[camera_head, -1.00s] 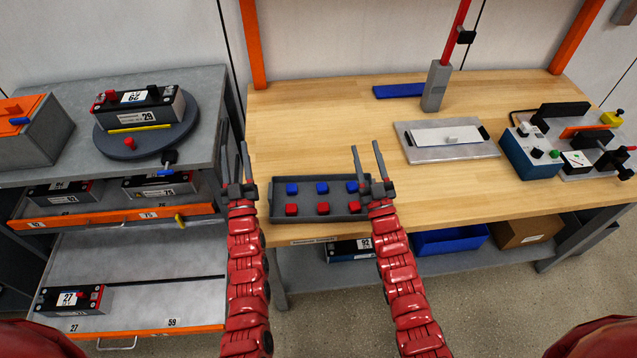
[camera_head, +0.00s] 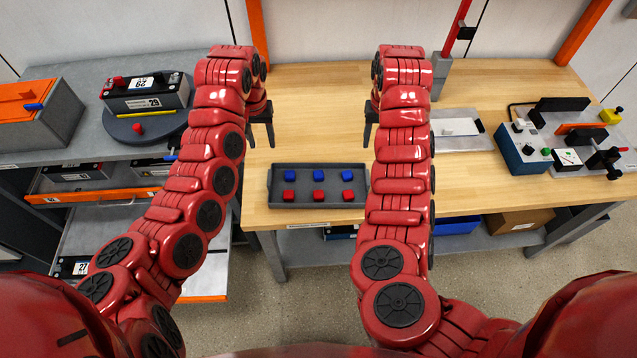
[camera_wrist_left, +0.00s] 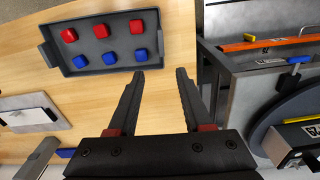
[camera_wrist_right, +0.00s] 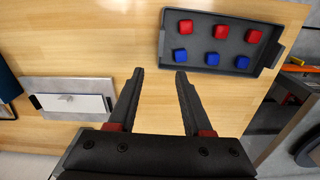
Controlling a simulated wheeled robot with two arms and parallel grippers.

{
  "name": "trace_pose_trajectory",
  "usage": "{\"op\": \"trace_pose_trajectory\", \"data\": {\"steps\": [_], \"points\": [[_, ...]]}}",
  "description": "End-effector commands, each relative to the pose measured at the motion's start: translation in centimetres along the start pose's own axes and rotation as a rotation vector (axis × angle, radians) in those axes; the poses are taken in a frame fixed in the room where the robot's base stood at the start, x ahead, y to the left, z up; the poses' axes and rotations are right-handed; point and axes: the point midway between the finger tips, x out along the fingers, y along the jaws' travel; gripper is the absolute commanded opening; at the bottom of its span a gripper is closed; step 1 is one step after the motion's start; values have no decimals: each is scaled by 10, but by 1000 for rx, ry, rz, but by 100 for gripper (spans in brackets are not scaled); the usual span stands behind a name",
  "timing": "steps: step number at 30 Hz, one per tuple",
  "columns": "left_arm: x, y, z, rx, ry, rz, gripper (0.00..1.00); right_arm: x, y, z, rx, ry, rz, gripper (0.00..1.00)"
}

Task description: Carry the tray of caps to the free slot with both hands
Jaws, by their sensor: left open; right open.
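The dark grey tray (camera_head: 304,186) lies flat at the bench's front edge, with three blue caps (camera_head: 318,175) in the back row and three red caps (camera_head: 318,195) in front. It also shows in the left wrist view (camera_wrist_left: 92,49) and right wrist view (camera_wrist_right: 208,42), a raised lug at its end. My left gripper (camera_head: 262,132) is open and empty, pointing down beyond the tray's left end. My right gripper (camera_head: 369,134) is open and empty, beyond its right end, its fingers partly hidden by my arm. Neither touches the tray. I cannot make out the free slot.
A grey plate with a white block (camera_head: 460,127) lies right of my right arm. A blue tester (camera_head: 523,147) stands further right. On the left bench a battery (camera_head: 146,97) rests on a round turntable (camera_head: 130,128). The bench middle behind the tray is clear.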

Motion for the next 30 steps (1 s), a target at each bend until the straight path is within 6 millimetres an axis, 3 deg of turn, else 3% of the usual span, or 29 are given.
{"op": "trace_pose_trajectory", "data": {"steps": [14,27,30], "points": [[5,0,4,1,-18,-4,50,5,0,4,2,-17,-2,50],[57,-1,5,2,-17,-9,50,58,0,6,4,-19,-6,50],[76,-2,6,2,-18,-10,50,77,-2,7,3,-22,-8,50]]}}
